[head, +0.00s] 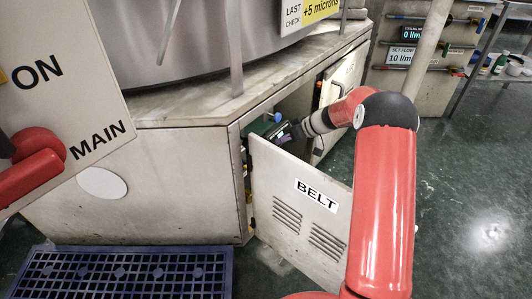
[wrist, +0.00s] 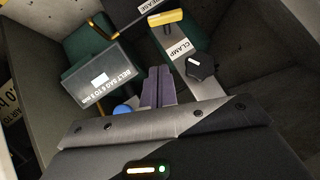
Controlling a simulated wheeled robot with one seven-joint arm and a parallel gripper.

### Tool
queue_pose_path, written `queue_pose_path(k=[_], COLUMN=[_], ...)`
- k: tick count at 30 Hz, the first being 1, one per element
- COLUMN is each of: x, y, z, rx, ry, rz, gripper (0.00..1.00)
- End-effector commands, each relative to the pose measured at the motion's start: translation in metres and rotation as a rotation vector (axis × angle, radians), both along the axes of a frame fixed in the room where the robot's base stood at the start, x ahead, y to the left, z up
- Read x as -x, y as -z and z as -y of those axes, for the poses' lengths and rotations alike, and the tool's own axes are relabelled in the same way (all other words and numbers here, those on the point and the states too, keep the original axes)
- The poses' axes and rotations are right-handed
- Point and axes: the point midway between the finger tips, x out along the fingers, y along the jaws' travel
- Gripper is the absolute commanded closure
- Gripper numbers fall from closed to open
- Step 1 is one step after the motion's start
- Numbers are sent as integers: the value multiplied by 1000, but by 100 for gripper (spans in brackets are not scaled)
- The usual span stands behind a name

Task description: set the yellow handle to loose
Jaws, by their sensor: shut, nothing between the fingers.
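The yellow handle (wrist: 166,18) is a short bar at the top of the wrist view. It sits across the upper end of a pale plate lettered CLAMP (wrist: 186,52). A black knob (wrist: 201,66) with a white mark is on the right of this plate. My gripper (wrist: 159,70) is shut and empty, its fingertips short of the handle and apart from it in the picture. In the head view, my gripper is inside the open cabinet (head: 240,130), partly hidden, and I cannot make out the handle there.
A dark green unit carries a BELT SAG plate (wrist: 104,78); a blue ball (wrist: 123,110) is left of my fingers. Cabinet walls are close around. The open BELT door (head: 290,205) stands beside my arm. A red MAIN switch (head: 35,160) is at the left.

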Motion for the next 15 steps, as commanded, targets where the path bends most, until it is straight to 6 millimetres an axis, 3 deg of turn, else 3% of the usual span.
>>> queue_pose_path(k=[15], x=[-24], y=[63], z=[-69], rx=[1], ry=[-5], rz=[-2], gripper=[100])
